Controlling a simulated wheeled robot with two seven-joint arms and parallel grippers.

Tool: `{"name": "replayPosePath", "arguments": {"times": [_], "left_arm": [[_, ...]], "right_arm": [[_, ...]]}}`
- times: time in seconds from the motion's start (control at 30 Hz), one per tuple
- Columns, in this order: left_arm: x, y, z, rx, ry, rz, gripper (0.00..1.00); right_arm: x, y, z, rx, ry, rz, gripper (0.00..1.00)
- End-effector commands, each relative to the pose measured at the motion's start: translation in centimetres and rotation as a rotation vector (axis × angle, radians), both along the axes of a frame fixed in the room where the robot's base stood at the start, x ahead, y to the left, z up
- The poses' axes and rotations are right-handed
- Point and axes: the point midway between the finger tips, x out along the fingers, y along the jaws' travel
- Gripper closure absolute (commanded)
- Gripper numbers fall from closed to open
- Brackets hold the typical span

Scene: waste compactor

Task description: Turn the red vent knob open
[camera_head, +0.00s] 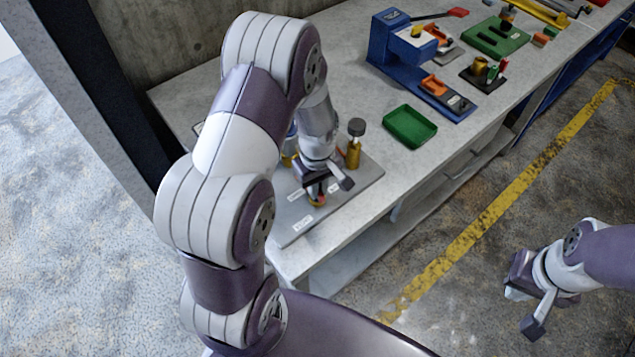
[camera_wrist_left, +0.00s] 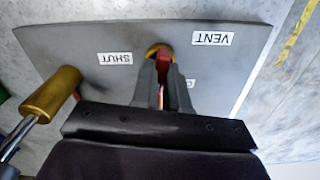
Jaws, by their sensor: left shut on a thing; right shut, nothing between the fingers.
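The red vent knob (camera_head: 318,201) is mostly hidden under my left gripper in the head view. In the left wrist view a strip of red (camera_wrist_left: 161,97) shows between the fingers, with a brass-coloured ring (camera_wrist_left: 158,50) at their tips. My left gripper (camera_wrist_left: 163,82) is shut on the knob. The grey panel (camera_wrist_left: 95,45) around it carries a "VENT" label (camera_wrist_left: 212,38) and a "SHUT" label (camera_wrist_left: 115,58); a third label is partly hidden by a finger. How far the knob is turned cannot be told. My right gripper (camera_head: 513,289) is shut and empty, out over the floor.
A brass post with a dark round top (camera_head: 356,128) stands on the panel close to my left gripper. A green tray (camera_head: 410,127) and a blue fixture (camera_head: 390,45) are further along the bench (camera_head: 350,85). The floor around my right gripper is clear.

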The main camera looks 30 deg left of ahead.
Motion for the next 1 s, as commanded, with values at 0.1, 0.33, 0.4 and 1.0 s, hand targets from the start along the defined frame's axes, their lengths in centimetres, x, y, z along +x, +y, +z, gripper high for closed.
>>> {"name": "replayPosePath", "arguments": {"times": [0.1,0.33,0.4,1.0], "left_arm": [[0.15,0.05,0.2,0.001,-0.004,0.068,1.0],[0.16,0.05,0.17,0.001,-0.005,0.162,1.0],[0.17,0.04,0.16,0.001,-0.005,0.179,1.0],[0.21,0.05,0.15,0.001,-0.006,0.206,0.77]], "right_arm": [[0.0,0.0,0.37,0.0,0.0,0.0,1.0],[0.0,0.0,0.63,0.0,0.0,0.0,1.0],[0.0,0.0,0.67,0.0,0.0,0.0,1.0],[0.0,0.0,0.71,0.0,0.0,0.0,1.0]]}}
